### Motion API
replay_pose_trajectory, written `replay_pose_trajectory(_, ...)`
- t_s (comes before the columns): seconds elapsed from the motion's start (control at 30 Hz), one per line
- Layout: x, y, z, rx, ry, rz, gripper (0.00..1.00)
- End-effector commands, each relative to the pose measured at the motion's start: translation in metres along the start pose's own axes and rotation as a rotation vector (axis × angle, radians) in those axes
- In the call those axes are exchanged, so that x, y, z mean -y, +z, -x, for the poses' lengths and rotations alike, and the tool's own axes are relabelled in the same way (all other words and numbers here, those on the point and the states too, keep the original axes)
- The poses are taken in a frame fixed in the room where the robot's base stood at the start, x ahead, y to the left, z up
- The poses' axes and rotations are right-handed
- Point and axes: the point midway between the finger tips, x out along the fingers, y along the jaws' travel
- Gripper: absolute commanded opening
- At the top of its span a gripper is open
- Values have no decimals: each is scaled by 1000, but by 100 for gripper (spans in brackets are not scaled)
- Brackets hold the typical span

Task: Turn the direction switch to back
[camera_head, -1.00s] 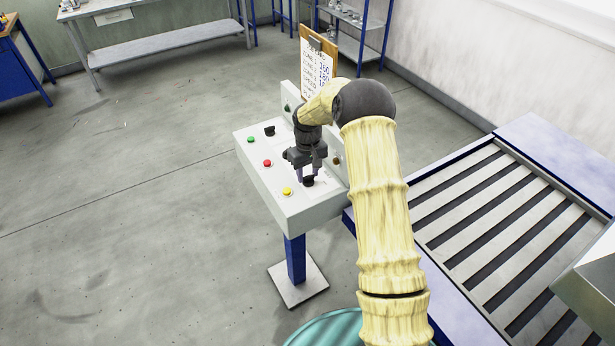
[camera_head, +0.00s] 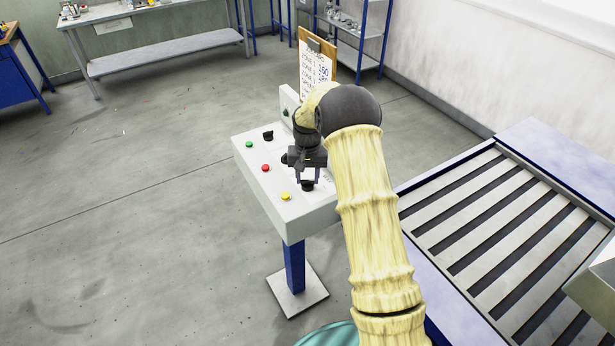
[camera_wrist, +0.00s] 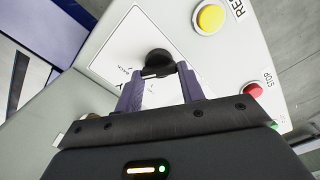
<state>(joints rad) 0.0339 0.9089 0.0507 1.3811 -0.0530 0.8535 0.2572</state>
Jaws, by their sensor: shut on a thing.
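The direction switch is a black rotary knob (camera_wrist: 158,63) on a white label plate on the sloped control panel. In the head view the knob (camera_head: 308,185) sits near the panel's front right corner. My gripper (camera_head: 308,181) reaches down onto it from above. In the wrist view my gripper's two fingers (camera_wrist: 158,75) are on either side of the knob's grip bar, shut on it.
The panel (camera_head: 305,212) also carries a yellow button (camera_head: 285,196), a red button (camera_head: 265,168), a green button (camera_head: 249,144) and another black knob (camera_head: 268,136). A clipboard (camera_head: 316,68) stands behind it. A slatted conveyor (camera_head: 490,220) lies to the right.

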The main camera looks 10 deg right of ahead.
Motion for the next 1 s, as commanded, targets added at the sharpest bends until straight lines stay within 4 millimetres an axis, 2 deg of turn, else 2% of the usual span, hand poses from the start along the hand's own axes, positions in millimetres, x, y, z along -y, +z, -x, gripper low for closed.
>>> replay_pose_trajectory(0.23, 0, -1, 2, -5, -1, -3, 16)
replay_pose_trajectory(0.27, 0, -1, 2, -5, -1, -3, 44)
replay_pose_trajectory(0.33, 0, -1, 2, -4, -1, -2, 58)
replay_pose_trajectory(0.37, 0, -1, 1, -4, -1, -2, 61)
replay_pose_trajectory(0.63, 0, 0, 1, -2, 0, 0, 61)
replay_pose_trajectory(0.77, 0, -1, 7, -4, -1, 0, 61)
replay_pose_trajectory(0.87, 0, -1, 17, -4, -1, 0, 61)
replay_pose_trajectory(1.0, 0, -2, 42, -7, -1, 0, 61)
